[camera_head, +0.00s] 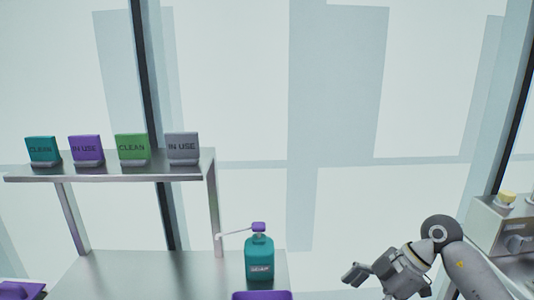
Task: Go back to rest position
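My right gripper (368,282) is low at the right, with its arm coming in from the right edge. It points down and to the left, and the bottom edge of the picture cuts part of it off. One grey finger shows clearly; I cannot tell how far apart the fingers are. I see nothing held in the visible part. My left gripper is not in view. A purple bin rim (262,295) just shows at the bottom middle, left of my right gripper and apart from it.
A teal soap bottle (259,264) with a purple pump stands on a metal table (150,275). A raised shelf (110,174) carries several coloured signs reading CLEAN or IN USE. A purple object (20,290) is at the lower left. A metal unit (500,228) stands at the right.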

